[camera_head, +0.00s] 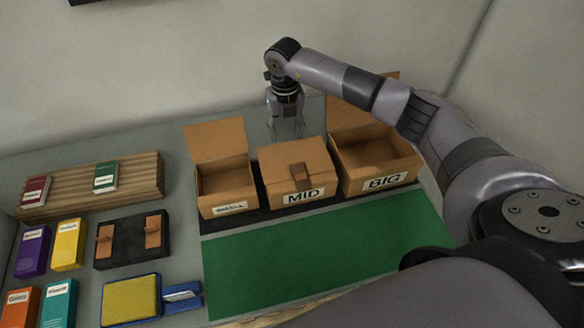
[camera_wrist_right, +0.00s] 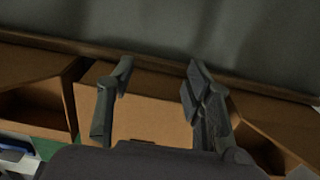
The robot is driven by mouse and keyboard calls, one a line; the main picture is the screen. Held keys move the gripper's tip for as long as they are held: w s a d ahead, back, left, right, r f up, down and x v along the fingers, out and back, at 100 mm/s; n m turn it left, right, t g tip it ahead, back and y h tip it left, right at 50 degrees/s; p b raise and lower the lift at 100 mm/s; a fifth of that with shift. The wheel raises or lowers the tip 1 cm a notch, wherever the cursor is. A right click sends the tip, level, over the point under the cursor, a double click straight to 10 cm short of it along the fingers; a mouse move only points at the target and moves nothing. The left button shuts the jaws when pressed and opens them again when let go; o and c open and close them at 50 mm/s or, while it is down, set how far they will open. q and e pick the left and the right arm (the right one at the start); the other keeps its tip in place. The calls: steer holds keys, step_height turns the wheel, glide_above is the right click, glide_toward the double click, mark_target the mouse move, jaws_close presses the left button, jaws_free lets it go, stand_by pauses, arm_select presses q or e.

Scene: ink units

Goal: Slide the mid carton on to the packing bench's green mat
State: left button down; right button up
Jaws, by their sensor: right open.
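The mid carton (camera_head: 280,158) is brown, with its lid down, a brown tab over the front edge and a MID label. It stands on a black strip between two open cartons, behind the green mat (camera_head: 325,255). The mat is bare. My right gripper (camera_head: 286,134) is open and empty, pointing down at the back edge of the mid carton. In the right wrist view the carton (camera_wrist_right: 150,122) shows beyond and between the spread fingers (camera_wrist_right: 160,78). I cannot tell whether they touch it. My left gripper is not in view.
An open smaller carton (camera_head: 225,178) stands left of it and the open BIG carton (camera_head: 377,160) right. A wooden rack (camera_head: 60,188), several coloured boxes, a black holder (camera_head: 130,252) and a blue-edged yellow pad (camera_head: 130,300) fill the left. The wall is close behind.

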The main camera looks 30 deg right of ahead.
steer(key=shift+f, duration=0.15)
steer(key=shift+f+b, duration=1.3)
steer(key=shift+f, duration=0.3)
